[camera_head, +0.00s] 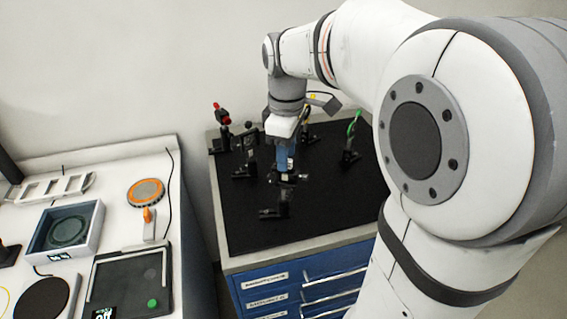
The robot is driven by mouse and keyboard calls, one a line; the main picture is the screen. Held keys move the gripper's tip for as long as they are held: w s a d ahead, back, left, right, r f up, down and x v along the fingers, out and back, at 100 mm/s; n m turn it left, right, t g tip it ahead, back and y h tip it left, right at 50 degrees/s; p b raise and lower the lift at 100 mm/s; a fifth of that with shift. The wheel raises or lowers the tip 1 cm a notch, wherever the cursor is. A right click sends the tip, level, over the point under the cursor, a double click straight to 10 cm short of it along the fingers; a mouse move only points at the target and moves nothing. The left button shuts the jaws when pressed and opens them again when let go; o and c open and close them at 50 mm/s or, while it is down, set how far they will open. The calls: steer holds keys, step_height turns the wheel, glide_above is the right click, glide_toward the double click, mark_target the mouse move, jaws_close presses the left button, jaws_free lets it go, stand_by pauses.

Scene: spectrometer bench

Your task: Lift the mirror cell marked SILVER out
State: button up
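Several dark optic mounts stand on the black breadboard (320,215). A red-topped mount (222,118) is at the back left, a green-ringed one (352,130) at the right, and a black one (245,145) at the left. No SILVER marking is readable at this size, so I cannot tell which holds that cell. My gripper (285,172) points down at the front mount (275,212), at about the height of its top. Its fingers are small and dark against the mount; whether they touch or grip anything is unclear.
Below the breadboard is a blue drawer cabinet (265,287). A white bench (120,215) at the left carries an orange-rimmed disc (146,192), an open grey box (50,240), a dark tray with a green dot (125,285) and a white slotted rack (50,188). The breadboard's front right is clear.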

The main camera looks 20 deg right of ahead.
steer(key=shift+f, duration=0.8)
steer(key=shift+c, duration=0.3)
jaws_close()
